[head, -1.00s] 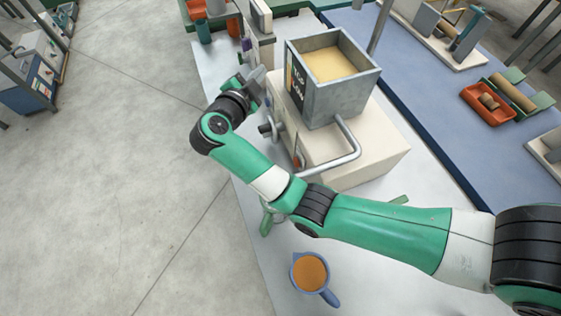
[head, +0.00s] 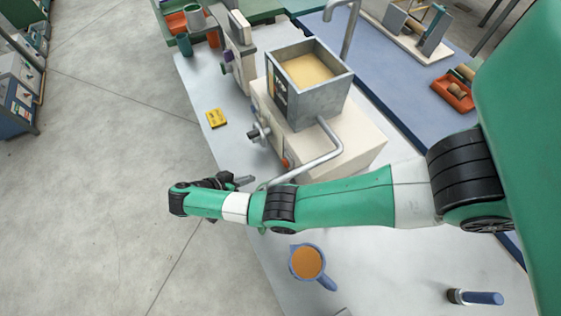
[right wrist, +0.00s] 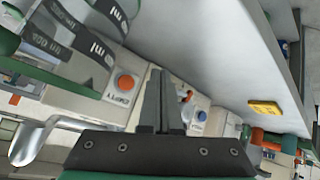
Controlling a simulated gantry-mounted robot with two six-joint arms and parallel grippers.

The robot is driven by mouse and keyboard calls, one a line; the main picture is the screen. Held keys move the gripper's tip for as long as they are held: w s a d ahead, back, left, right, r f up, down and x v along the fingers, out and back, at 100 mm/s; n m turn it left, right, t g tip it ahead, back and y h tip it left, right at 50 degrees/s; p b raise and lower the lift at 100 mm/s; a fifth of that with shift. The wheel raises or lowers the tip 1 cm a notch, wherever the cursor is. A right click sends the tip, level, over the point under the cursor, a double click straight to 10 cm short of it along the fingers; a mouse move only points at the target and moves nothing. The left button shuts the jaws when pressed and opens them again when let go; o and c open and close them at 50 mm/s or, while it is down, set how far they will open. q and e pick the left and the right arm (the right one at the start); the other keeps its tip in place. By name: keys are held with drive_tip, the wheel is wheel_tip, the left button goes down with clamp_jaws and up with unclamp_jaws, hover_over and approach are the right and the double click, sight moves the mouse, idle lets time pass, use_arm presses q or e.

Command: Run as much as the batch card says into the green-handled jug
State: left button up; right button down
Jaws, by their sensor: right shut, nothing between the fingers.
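My right gripper (head: 244,181) is shut and empty, in front of the cream machine (head: 352,160), low near the bench's left edge. Its fingers (right wrist: 160,100) also show closed in the right wrist view. A clear jug (right wrist: 75,40) with grey scale bands marked in ml shows close at upper left there, with a green part (right wrist: 8,42) beside it. In the head view my arm hides the jug. The grey hopper (head: 322,100) on the machine holds tan liquid (head: 308,70). A bent spout pipe (head: 328,140) comes from it. My left gripper is out of view.
An orange button (right wrist: 125,82) and a blue button (right wrist: 201,115) show on machine fronts. A yellow block or card (head: 216,118) lies on the bench. A blue jug (head: 307,263) of orange liquid stands at the front. A blue-handled tool (head: 478,297) lies at lower right.

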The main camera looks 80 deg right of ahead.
sight(285, 163)
drive_tip(key=shift+s+d+r+p, duration=0.15)
drive_tip(key=shift+s+d+p, duration=0.05)
drive_tip(key=shift+p, duration=0.25)
drive_tip(key=s+d+p, duration=0.1)
drive_tip(key=p, duration=0.1)
drive_tip(key=s+d+p, duration=0.1)
drive_tip(key=s+p, duration=0.1)
drive_tip(key=s+d+p, duration=0.2)
drive_tip(key=shift+s+r, duration=0.15)
drive_tip(key=shift+s, duration=0.05)
drive_tip(key=shift+s+d+p, duration=0.4)
drive_tip(key=shift+s, duration=0.05)
drive_tip(key=shift+s+d+f, duration=0.1)
drive_tip(key=shift+s+f, duration=0.05)
drive_tip(key=shift+f, duration=0.15)
idle(1.0)
drive_tip(key=shift+s+d+r+p, duration=0.15)
drive_tip(key=shift+s+p, duration=0.05)
drive_tip(key=shift+p, duration=0.3)
drive_tip(key=shift+s+d, duration=0.1)
